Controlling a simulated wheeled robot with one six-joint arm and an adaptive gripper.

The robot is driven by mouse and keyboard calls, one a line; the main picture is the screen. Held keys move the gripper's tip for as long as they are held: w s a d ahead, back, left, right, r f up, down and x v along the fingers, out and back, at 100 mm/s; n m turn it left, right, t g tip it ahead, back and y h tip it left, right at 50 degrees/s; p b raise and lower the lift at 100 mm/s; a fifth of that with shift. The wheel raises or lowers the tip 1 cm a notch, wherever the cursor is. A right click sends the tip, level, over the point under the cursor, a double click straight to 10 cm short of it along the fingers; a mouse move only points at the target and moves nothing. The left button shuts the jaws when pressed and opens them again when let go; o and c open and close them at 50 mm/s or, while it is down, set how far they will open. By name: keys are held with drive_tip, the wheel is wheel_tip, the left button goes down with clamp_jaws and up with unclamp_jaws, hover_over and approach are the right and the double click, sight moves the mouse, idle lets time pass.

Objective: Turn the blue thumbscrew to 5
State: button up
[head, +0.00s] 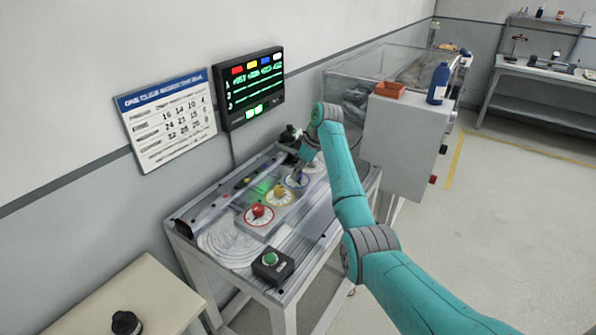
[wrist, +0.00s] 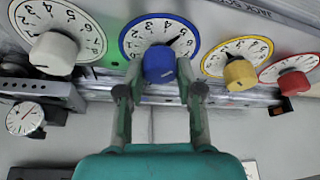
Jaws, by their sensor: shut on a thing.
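The blue thumbscrew (wrist: 159,66) sits at the middle of a white dial with a blue rim (wrist: 135,40) in the wrist view. A dark pointer line runs from it toward the upper right of the picture; I cannot tell which number it marks. The dial's numbers look upside down here. My gripper (wrist: 159,82) is shut on the blue thumbscrew, one finger at each side. In the head view my gripper (head: 299,172) reaches down over the blue dial (head: 297,181) and partly hides it.
A white knob (wrist: 53,53), a yellow knob (wrist: 240,75) and a red knob (wrist: 292,83) stand close beside on their own dials. A small gauge (wrist: 25,118) is at the lower left. In the head view a black box with a green button (head: 271,259) stands at the bench front.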

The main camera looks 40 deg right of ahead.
idle(0.3)
drive_tip(key=o, duration=1.2)
drive_tip(key=shift+c, duration=0.2)
drive_tip(key=v, duration=1.2)
drive_tip(key=shift+s+d+f, duration=0.1)
